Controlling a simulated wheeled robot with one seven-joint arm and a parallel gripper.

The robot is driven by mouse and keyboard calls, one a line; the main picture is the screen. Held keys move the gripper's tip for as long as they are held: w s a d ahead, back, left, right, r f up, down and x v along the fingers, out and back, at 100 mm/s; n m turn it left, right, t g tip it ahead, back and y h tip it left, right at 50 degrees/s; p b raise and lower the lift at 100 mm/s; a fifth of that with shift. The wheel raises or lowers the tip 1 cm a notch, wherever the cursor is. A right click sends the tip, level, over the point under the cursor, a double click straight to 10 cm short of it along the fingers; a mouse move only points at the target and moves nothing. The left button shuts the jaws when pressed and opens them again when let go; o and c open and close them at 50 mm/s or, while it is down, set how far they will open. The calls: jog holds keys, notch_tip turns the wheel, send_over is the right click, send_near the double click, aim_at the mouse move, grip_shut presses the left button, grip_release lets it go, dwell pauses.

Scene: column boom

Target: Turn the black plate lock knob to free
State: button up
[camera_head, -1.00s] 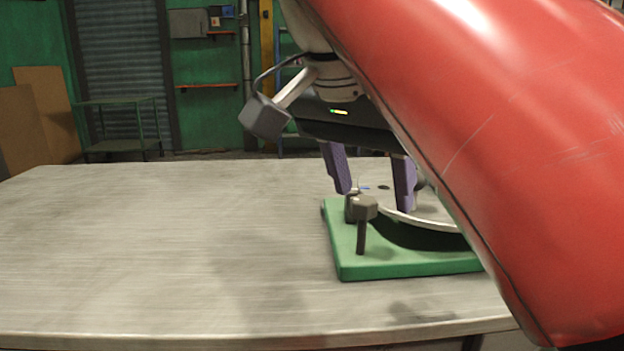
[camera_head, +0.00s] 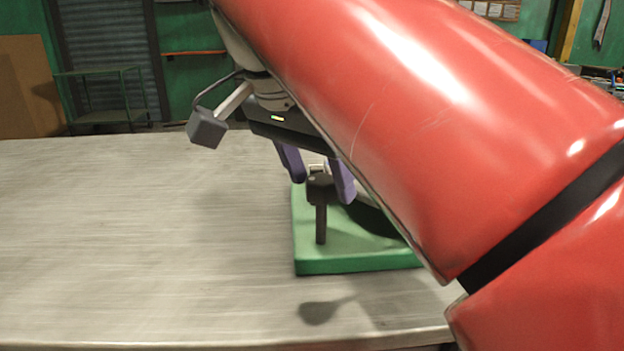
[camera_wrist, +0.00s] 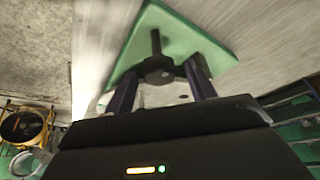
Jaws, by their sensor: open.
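The black knob (camera_head: 319,188) stands at the left part of a green base (camera_head: 345,262) on the table. A dark bar runs from its head toward the viewer. In the wrist view the knob head (camera_wrist: 157,70) and its bar show over the green base (camera_wrist: 190,40). My gripper (camera_head: 322,190) is open, its two purple fingers on either side of the knob head in the picture. In the wrist view the fingers (camera_wrist: 161,72) also flank the head; whether they touch it I cannot tell. My red arm hides the right part of the base.
The metal table (camera_head: 150,230) is clear to the left and in front; its front edge is near the bottom. A green shelf stand (camera_head: 105,95) and a brown board (camera_head: 25,85) are far behind. A yellow-framed object (camera_wrist: 25,125) shows in the wrist view.

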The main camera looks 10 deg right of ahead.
jog(key=shift+f, duration=0.2)
jog(key=c, duration=1)
jog(key=shift+o, duration=0.2)
